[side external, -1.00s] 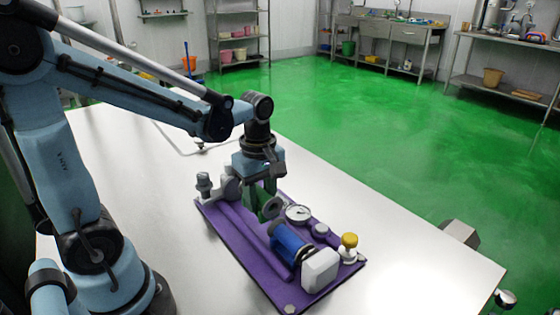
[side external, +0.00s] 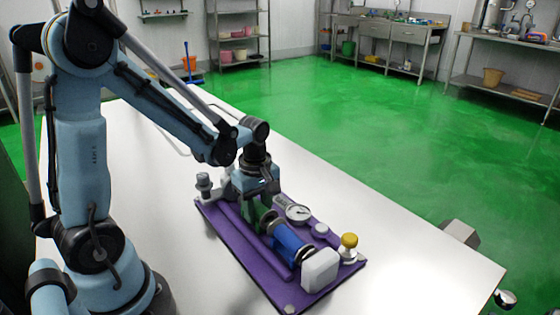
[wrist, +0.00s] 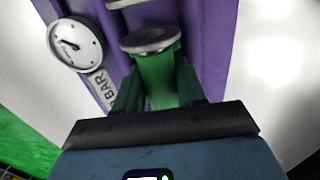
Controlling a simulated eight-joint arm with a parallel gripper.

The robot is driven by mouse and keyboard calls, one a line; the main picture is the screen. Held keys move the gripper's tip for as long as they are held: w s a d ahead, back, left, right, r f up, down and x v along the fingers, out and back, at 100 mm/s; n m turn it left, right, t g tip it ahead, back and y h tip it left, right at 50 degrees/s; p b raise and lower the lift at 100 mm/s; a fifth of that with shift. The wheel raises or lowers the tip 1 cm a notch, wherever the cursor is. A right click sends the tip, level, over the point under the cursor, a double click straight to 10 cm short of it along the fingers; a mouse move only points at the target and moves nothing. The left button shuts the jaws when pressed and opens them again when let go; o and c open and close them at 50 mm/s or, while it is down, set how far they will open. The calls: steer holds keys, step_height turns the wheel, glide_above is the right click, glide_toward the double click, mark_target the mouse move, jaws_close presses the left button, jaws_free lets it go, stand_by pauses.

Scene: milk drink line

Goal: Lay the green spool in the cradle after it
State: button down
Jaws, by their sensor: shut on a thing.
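The green spool (wrist: 157,78) shows in the wrist view between my two green fingers, with a grey round end flange facing up the picture. My gripper (wrist: 158,95) is shut on it. In the side view my gripper (side external: 256,204) is low over the purple board (side external: 222,228), behind the blue spool (side external: 290,243). The green spool looks about in line with the blue one there, close to its grey end. My fingers hide much of it, and I cannot tell whether it touches the cradle. The blue spool lies on the board against a white block (side external: 320,270).
A dial gauge (side external: 297,213) stands beside the spools, and it also shows in the wrist view (wrist: 75,45). A yellow knob (side external: 348,242) is at the board's right corner. A grey fitting (side external: 204,184) stands at the far left corner. The steel table (side external: 410,250) around the board is clear.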

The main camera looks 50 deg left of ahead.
mark_target(258, 203)
steer(key=shift+f, duration=0.15)
steer(key=c, duration=0.7)
jaws_free()
steer(key=shift+o, duration=0.2)
step_height(258, 203, up, 12)
steer(key=s+d+m+t, duration=0.2)
steer(key=d+m+t, duration=0.4)
steer(key=m, duration=1.2)
steer(key=shift+s+d+f+t, duration=0.3)
steer(key=shift+s+d+t, duration=0.05)
steer(key=shift+t, duration=0.25)
